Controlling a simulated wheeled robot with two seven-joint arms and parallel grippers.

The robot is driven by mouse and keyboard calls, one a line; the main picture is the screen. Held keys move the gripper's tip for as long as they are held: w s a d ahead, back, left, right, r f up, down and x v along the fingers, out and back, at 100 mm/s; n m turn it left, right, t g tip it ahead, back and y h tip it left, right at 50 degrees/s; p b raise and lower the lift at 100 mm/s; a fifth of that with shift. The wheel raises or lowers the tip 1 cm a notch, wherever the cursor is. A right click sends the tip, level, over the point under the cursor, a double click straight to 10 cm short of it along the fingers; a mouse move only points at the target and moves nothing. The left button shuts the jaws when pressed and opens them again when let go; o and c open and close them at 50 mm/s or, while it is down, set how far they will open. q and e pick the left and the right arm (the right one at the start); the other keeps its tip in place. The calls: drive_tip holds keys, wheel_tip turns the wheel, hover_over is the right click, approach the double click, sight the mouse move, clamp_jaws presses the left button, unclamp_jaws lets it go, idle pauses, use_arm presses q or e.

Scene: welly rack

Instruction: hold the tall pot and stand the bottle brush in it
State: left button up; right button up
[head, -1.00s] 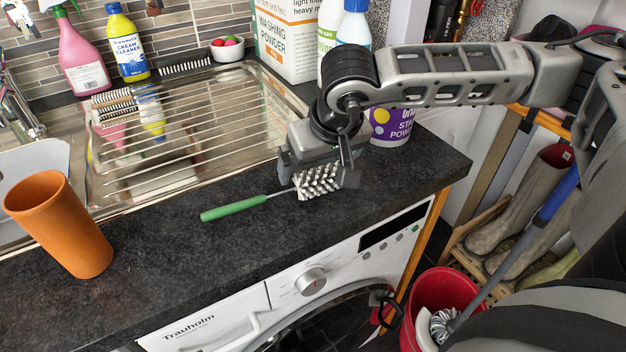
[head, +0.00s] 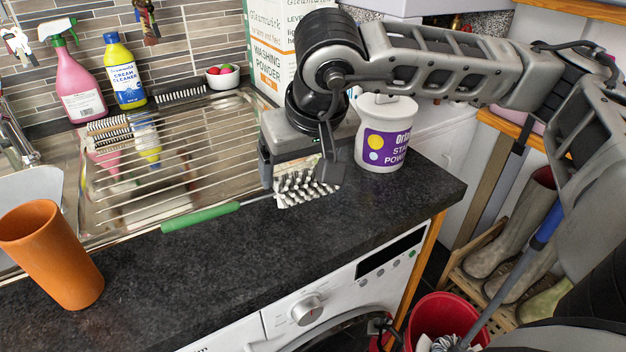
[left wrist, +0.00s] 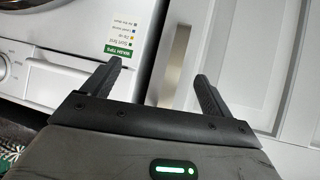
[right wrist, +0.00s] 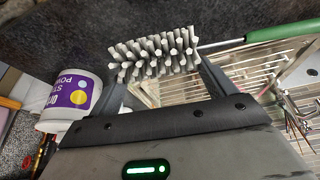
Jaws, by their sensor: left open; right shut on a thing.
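The tall orange pot (head: 55,262) stands upright on the dark worktop at the left of the head view. The bottle brush has a green handle (head: 200,217) and white bristles (head: 305,190). My right gripper (head: 299,182) is shut on the bristle end, and the handle points left. The brush looks level and seems raised off the worktop. The right wrist view shows the bristles (right wrist: 155,54) between the fingers, with the green handle (right wrist: 283,33) to the right. My left gripper (left wrist: 155,76) is open and empty, facing the appliance and cupboard fronts; it is outside the head view.
A metal draining rack (head: 165,165) lies behind the brush. A stain powder tub (head: 385,133) stands right beside my right gripper. A pink spray bottle (head: 77,80) and a yellow cleaner bottle (head: 124,75) stand at the back left. The worktop (head: 200,280) between pot and brush is clear.

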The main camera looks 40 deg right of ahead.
drive_tip(key=s+a+r+b, duration=0.1)
drive_tip(key=s+a+r, duration=0.3)
drive_tip(key=a, duration=0.5)
wheel_tip(320, 180, up, 2)
drive_tip(key=shift+a, duration=0.4)
